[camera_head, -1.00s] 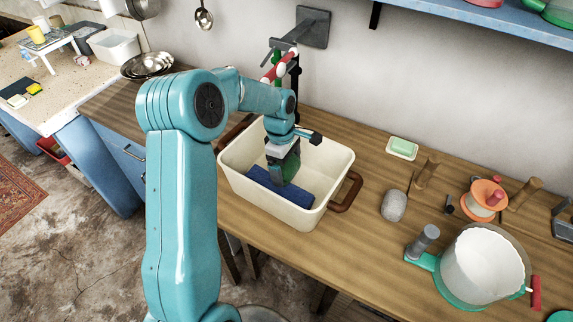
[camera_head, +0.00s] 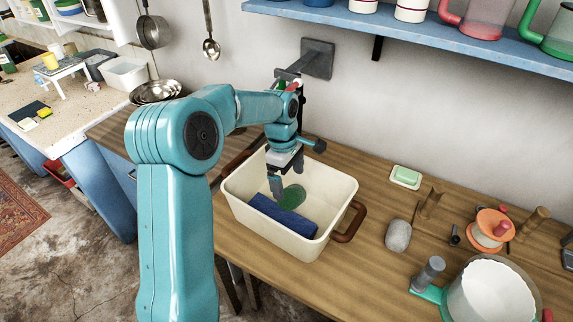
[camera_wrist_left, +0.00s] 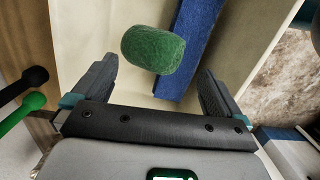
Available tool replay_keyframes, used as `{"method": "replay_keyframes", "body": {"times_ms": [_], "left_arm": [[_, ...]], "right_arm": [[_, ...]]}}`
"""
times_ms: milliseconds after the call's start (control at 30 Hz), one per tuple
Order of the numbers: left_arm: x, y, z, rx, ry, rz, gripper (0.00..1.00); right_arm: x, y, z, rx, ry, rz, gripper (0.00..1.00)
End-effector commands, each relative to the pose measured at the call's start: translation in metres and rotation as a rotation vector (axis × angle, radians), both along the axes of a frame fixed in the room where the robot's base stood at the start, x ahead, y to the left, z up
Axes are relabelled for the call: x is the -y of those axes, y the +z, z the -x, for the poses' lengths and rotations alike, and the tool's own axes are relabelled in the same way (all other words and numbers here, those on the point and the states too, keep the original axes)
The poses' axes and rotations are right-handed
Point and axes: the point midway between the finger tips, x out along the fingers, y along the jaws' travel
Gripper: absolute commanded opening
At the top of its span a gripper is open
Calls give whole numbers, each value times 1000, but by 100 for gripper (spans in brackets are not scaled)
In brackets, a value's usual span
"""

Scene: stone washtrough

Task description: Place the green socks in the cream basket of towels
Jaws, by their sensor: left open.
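The green socks (camera_head: 292,197), a rounded green bundle, are inside the cream basket (camera_head: 338,208), beside a folded blue towel (camera_head: 283,216). In the left wrist view the socks (camera_wrist_left: 153,49) show ahead of the fingers, with the blue towel (camera_wrist_left: 184,52) just to their right. My left gripper (camera_head: 286,181) is open over the basket, just above the socks. Its two fingers (camera_wrist_left: 158,78) are spread apart with nothing between them. The far inside of the basket is partly hidden by my left arm. My right gripper is not in view.
To the right on the wooden counter are a green soap dish (camera_head: 405,177), a grey stone (camera_head: 398,235), an orange spool (camera_head: 492,228) and a white pot (camera_head: 490,292). A wall tap (camera_head: 318,60) stands behind.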

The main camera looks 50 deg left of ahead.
Motion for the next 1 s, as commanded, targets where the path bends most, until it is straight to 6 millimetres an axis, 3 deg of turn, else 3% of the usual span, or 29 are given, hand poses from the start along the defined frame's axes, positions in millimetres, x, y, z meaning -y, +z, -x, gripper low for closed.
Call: {"method": "replay_keyframes", "body": {"times_ms": [100, 300, 1000], "left_arm": [[-3, 26, 0, 3, 0, -2, 100], [-6, 51, 1, 1, -1, 0, 100], [-6, 62, 2, -1, 0, 0, 100]], "right_arm": [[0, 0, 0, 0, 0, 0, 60], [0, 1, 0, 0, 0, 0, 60], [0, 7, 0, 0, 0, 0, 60]]}}
